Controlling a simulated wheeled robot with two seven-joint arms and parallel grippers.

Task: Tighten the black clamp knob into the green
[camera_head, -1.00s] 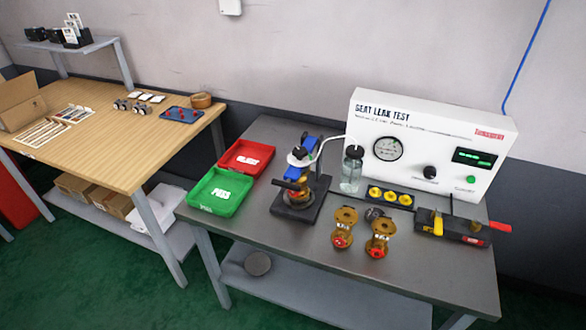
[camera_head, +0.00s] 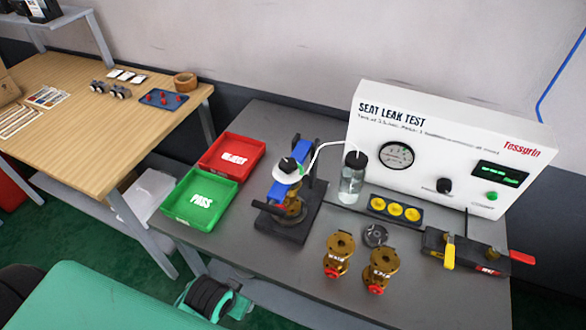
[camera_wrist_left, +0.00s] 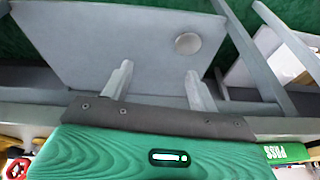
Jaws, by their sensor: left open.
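The black clamp knob (camera_head: 287,164) sits on a white dial (camera_head: 282,177) at the top of the blue clamp (camera_head: 283,190). A small green mark (camera_head: 301,169) shows at the dial's right edge. A brass valve (camera_head: 287,208) sits under the clamp on a dark base. My left gripper's two fingers (camera_wrist_left: 160,86) show apart and empty in the left wrist view, over the grey lower shelf. The knob is not in that view. In the head view, green and black parts of my arm show at the bottom left; no fingers are clear there. My right gripper is not in view.
The green PASS tray (camera_head: 201,198) and red tray (camera_head: 232,154) lie left of the clamp. The leak tester (camera_head: 440,145), a bottle (camera_head: 352,180), two brass valves (camera_head: 338,255) and a small vise-like fixture (camera_head: 470,252) stand to the right. The bench front left of the valves is clear.

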